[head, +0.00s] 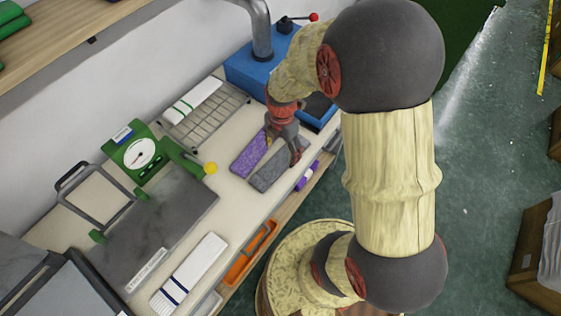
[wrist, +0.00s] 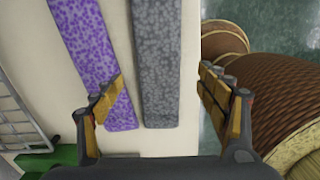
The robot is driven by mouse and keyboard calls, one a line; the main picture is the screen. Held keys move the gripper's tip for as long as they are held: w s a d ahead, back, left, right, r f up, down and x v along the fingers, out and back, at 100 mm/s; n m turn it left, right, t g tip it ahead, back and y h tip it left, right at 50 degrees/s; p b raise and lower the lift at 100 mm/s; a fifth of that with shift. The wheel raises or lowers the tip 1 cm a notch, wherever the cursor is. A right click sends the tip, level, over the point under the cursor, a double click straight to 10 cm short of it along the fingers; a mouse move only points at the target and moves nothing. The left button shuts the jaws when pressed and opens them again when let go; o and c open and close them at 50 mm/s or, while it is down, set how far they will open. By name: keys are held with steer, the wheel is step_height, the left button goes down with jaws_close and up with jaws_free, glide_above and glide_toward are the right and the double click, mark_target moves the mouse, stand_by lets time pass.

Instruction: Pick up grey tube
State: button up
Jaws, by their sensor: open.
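The grey tube (head: 268,178) is a flat, speckled grey strip lying on the pale worktop near its front edge. In the wrist view the grey tube (wrist: 157,60) runs lengthwise between my open fingers, with its near end at about the fingertips. A similar purple tube (head: 250,155) lies beside it on the left; it also shows in the wrist view (wrist: 92,50), near my left finger. My gripper (head: 290,152) points down over the grey tube and covers part of it in the head view. My gripper (wrist: 165,85) is open with nothing held.
A wire rack (head: 205,117) with a white folded cloth stands behind the tubes. A green dial device (head: 142,155) and a grey plate (head: 165,225) are to the left. A blue machine (head: 255,72) stands at the back. An orange tray (head: 250,250) sits along the front edge.

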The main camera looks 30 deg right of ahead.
mark_target(282, 158)
steer(key=f, duration=0.1)
steer(key=f+b, duration=0.1)
steer(key=f, duration=0.2)
steer(key=shift+w+d+f, duration=0.15)
steer(key=shift+d+f, duration=0.1)
steer(key=shift+f, duration=0.1)
steer(key=shift+r, duration=0.1)
steer(key=shift+c, duration=0.7)
steer(key=c, duration=0.7)
steer(key=shift+c, duration=0.7)
